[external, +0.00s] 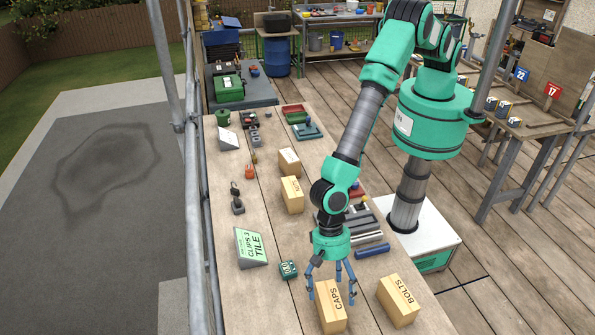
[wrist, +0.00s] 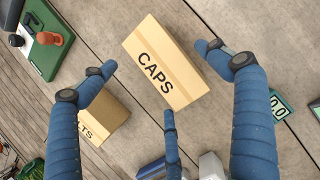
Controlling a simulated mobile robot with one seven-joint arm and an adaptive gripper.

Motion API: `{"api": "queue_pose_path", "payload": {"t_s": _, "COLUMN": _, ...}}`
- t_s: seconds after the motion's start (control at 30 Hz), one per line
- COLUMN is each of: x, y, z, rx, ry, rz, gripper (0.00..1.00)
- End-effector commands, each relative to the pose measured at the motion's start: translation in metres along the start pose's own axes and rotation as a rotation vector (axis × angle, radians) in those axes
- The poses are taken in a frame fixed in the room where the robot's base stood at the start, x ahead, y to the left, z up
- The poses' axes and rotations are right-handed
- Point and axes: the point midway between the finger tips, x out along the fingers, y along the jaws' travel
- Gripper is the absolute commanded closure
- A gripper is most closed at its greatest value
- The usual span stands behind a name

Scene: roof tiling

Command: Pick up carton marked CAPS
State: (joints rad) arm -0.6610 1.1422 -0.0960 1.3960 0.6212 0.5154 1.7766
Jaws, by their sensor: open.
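The carton marked CAPS (external: 329,308) is a tan box on the wooden table near the front edge of the external view. In the wrist view the CAPS carton (wrist: 166,62) lies at the upper middle, its label facing the camera. My gripper (external: 333,284) has blue fingers and is open and empty, just above and behind the CAPS carton. In the wrist view the spread fingers of my gripper (wrist: 160,85) frame the carton's lower side. I cannot tell from these views whether any finger touches it.
A carton marked BOLTS (external: 398,300) stands to the right of the CAPS carton. A small green device (external: 288,270) and a CLIPS/TILE sign (external: 251,248) are on the left. Two more cartons (external: 292,195) (external: 289,162), grey bars (external: 364,240) and a blue bar (external: 372,251) lie farther back.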

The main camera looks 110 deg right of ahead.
Motion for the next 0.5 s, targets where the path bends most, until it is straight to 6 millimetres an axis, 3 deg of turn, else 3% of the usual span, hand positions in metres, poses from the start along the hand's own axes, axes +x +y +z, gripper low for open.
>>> {"api": "queue_pose_path", "payload": {"t_s": 0.5, "x": 0.029, "y": 0.001, "z": -0.002, "rx": 0.001, "ry": 0.001, "rz": 0.0, "gripper": 0.11}}
